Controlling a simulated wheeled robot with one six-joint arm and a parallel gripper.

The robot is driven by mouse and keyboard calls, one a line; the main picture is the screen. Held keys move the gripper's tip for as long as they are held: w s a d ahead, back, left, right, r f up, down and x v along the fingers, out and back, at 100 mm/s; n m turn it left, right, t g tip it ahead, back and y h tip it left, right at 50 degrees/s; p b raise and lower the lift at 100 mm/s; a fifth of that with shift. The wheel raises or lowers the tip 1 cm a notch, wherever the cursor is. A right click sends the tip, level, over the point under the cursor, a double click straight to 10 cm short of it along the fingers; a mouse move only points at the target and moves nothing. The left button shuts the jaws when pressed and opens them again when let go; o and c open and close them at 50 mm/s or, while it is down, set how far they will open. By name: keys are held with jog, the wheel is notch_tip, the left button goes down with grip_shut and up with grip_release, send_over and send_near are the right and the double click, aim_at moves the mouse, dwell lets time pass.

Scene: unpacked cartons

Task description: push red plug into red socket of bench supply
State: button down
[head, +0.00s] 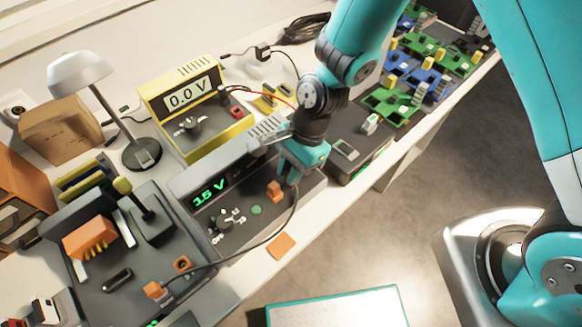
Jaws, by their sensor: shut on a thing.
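My gripper (287,178) is low over the right part of this panel, shut on the plug. The jaws mostly hide the plug, and a dark cable (292,212) runs down from beside them. An orange-red block (274,190) stands on the panel just left of the jaws; I cannot tell whether it is a socket or part of the plug. A green round socket (257,210) is left of it. Whether the plug is seated in a socket cannot be seen.
A yellow meter (190,103) showing "0.0 V" stands behind. The cable ends at an orange plug (153,290) on a dark unit at lower left. A lamp (80,72) stands at left. A grey box and green boards (392,104) lie right of the arm.

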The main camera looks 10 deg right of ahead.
jog(key=shift+f, duration=0.25)
jog(key=c, duration=1)
grip_release()
jog(key=shift+r, duration=0.15)
jog(key=v, duration=1.7)
jog(key=shift+r, duration=0.1)
